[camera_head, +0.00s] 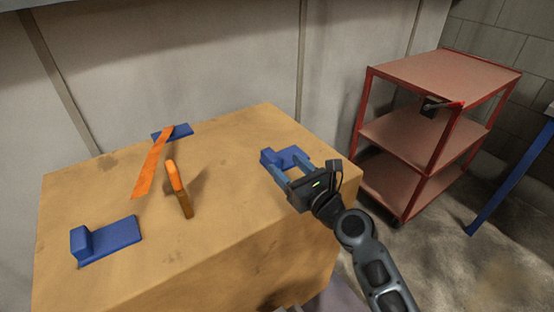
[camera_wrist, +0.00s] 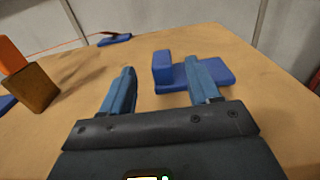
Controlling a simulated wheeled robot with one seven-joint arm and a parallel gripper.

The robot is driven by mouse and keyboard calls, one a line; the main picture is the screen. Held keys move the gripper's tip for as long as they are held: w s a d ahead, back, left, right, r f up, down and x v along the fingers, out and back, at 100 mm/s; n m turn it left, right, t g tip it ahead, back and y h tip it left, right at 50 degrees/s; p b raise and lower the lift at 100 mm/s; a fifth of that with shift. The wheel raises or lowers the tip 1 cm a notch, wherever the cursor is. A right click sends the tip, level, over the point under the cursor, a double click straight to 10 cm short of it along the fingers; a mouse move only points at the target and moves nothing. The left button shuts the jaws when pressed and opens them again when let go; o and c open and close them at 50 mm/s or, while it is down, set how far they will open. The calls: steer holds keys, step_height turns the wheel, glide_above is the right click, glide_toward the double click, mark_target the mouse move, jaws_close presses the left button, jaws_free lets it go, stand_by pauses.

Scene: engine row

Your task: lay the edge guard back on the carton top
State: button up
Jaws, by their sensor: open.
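A blue L-shaped edge guard (camera_head: 287,155) lies on the carton top (camera_head: 240,215) near its right edge, its short upright end at left. My gripper (camera_head: 286,166) is open right beside this guard, with nothing seen held. A second blue guard (camera_head: 112,240) lies at the carton's front left. A third blue guard (camera_head: 180,131) lies at the back, partly under an orange strap.
The orange strap (camera_head: 152,168) runs across the back left of the carton top. An orange and brown block-like piece (camera_head: 180,190) stands mid-top, left of my gripper. A red shelf cart (camera_head: 440,80) stands at right.

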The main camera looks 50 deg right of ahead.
steer(key=shift+v, duration=1.45)
